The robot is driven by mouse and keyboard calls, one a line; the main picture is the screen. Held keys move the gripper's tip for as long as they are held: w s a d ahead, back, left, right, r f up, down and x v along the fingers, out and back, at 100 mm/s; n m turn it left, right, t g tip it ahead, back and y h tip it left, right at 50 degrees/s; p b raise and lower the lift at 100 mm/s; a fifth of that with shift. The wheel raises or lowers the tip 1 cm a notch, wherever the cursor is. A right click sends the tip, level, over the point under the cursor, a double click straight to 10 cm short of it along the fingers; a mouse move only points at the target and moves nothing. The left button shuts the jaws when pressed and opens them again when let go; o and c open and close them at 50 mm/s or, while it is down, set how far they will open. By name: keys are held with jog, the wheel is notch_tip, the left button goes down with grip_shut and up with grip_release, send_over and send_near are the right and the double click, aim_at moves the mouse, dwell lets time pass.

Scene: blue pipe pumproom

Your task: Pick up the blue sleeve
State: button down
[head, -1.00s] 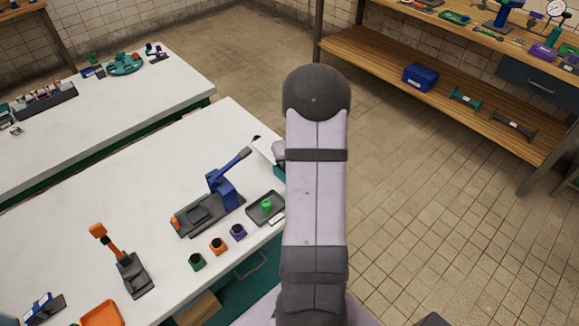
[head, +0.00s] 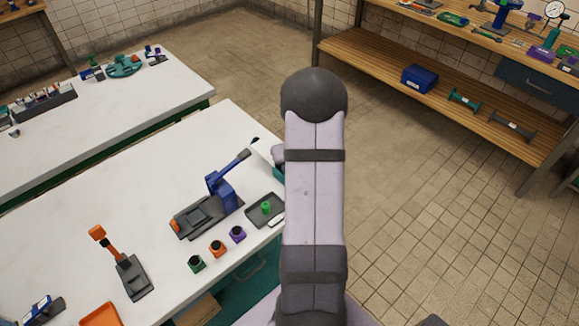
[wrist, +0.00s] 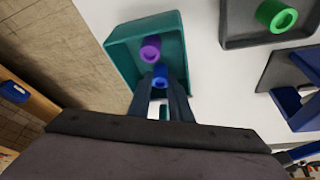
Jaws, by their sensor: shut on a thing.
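The blue sleeve (wrist: 160,75) is a short blue ring-shaped piece between the tips of my gripper (wrist: 160,86) in the wrist view. My gripper is shut on it. The sleeve is at the teal bin (wrist: 115,50), beside a purple sleeve (wrist: 150,48) inside the bin. I cannot tell whether the blue sleeve touches the bin floor. In the head view my arm hides the gripper and the blue sleeve, and only a sliver of the teal bin (head: 279,172) shows.
A dark tray (head: 254,217) with a green sleeve (head: 266,207) is near the bin. A blue lever press (head: 222,190) stands to its left. An orange-handled lever tool (head: 131,278) stands further left.

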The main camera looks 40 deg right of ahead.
jog(key=shift+r, duration=0.1)
jog(key=shift+s+r+b, duration=0.2)
jog(key=shift+s+b, duration=0.15)
jog(key=shift+b, duration=0.1)
notch_tip(320, 180, up, 6)
jog(key=s+b, duration=0.7)
jog(key=s, duration=1.2)
jog(key=shift+r+b, duration=0.2)
jog(key=shift+b, duration=0.15)
